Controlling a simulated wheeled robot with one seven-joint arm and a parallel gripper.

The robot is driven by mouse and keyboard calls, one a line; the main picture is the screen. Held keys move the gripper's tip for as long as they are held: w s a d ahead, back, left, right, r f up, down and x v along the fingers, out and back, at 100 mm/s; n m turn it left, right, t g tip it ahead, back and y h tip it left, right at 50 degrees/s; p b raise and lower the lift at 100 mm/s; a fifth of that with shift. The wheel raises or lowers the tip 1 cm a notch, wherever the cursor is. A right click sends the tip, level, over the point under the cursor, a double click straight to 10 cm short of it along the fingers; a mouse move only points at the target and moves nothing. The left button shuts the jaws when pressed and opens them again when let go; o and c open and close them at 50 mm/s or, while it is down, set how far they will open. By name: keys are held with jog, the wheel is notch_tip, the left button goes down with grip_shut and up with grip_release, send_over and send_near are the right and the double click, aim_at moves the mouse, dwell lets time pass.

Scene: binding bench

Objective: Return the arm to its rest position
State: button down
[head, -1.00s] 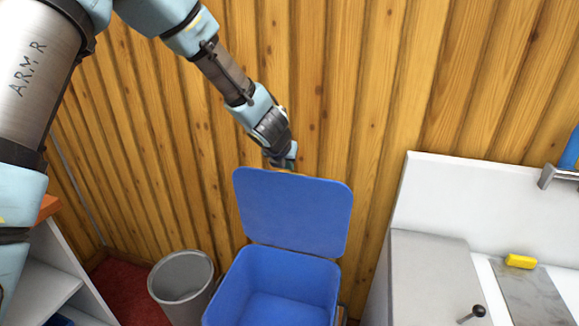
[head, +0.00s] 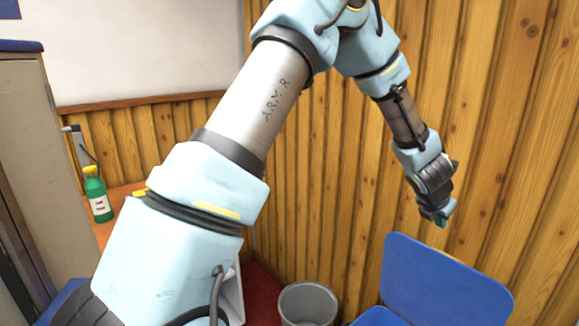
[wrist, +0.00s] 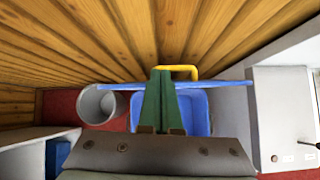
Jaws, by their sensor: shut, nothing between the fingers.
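My arm reaches from the left of the head view up and over to the right. My gripper (head: 440,219) hangs above and behind the raised lid of the blue bin (head: 440,283), close to the wooden wall. In the wrist view its green fingers (wrist: 163,103) are together with nothing between them. The blue bin (wrist: 196,112) lies beyond and below the fingers there, with a yellow handle (wrist: 178,71) by its lid.
A grey waste bin (head: 307,304) stands on the red floor left of the blue bin. A green bottle (head: 97,196) stands on an orange-brown surface at left, beside a tall cabinet (head: 40,160). A white bench (wrist: 290,100) is at right in the wrist view.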

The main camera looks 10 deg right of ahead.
jog(key=w+a+m+y+b, duration=0.15)
jog(key=a+m, duration=0.55)
jog(key=a, duration=0.7)
jog(key=w+a+m+y+b, duration=0.1)
jog(key=w+a+m+y, duration=0.15)
jog(key=a+m, duration=0.8)
jog(key=s+a+m+g+y, duration=0.1)
jog(key=s+a+m, duration=0.2)
jog(key=a, duration=1)
jog(key=s+a+m+g+y+b, duration=0.1)
jog(key=s+a+m, duration=0.2)
jog(key=a, duration=1)
jog(key=s, duration=0.3)
jog(key=shift+s+m+g+y+b, duration=0.25)
jog(key=shift+m+g+y+b, duration=0.05)
jog(key=shift+m+g, duration=0.1)
jog(key=c, duration=1.6)
grip_release()
